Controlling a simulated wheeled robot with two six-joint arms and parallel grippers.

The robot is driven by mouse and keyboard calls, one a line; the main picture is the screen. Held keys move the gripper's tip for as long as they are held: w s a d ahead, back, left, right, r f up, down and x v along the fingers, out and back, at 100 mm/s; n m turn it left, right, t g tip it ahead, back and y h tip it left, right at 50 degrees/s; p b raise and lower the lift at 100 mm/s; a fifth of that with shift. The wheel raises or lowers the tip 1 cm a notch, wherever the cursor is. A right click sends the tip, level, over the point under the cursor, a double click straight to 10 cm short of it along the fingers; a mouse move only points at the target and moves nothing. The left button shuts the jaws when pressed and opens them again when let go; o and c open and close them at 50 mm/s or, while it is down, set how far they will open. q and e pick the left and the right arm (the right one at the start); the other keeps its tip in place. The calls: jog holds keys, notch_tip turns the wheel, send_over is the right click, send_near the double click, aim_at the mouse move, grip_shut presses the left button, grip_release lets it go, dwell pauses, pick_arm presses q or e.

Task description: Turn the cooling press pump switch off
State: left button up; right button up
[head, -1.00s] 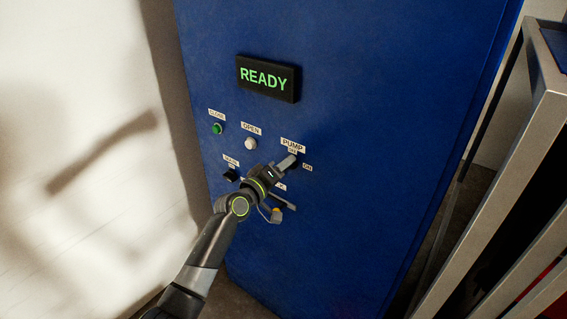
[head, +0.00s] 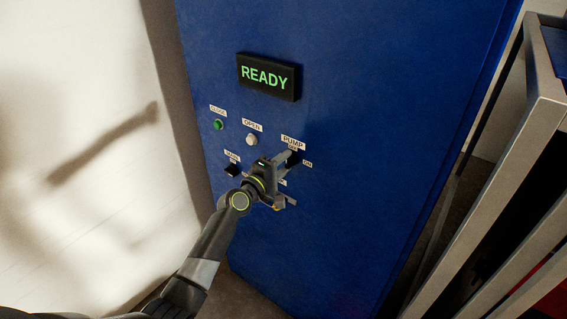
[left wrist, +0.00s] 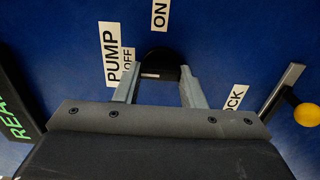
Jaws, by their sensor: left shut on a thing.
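The blue cabinet panel carries the black pump switch (head: 294,158) below a "PUMP" label (head: 292,141), with small "OFF" and "ON" labels beside it. My left gripper (head: 286,157) is at the switch. In the left wrist view the dark switch knob (left wrist: 160,68) sits between the two grey fingers of my left gripper (left wrist: 159,82), which are shut on it. The "OFF" label (left wrist: 128,60) lies beside the left finger, and the "ON" label (left wrist: 160,15) lies beyond the knob. I cannot tell which label the knob points to. My right gripper is not in view.
A "READY" display (head: 267,77) is above. A green button (head: 218,125), a white button (head: 251,140) and a black main switch (head: 233,170) are to the left. A yellow-knobbed lever (left wrist: 307,114) is close by. A metal frame (head: 540,120) stands right.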

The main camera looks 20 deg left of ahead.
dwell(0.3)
pick_arm(q)
jog(key=o, duration=1)
jog(key=shift+s, duration=0.1)
jog(key=b+v, duration=0.1)
jog(key=v, duration=1.6)
jog(key=shift+s+a, duration=0.1)
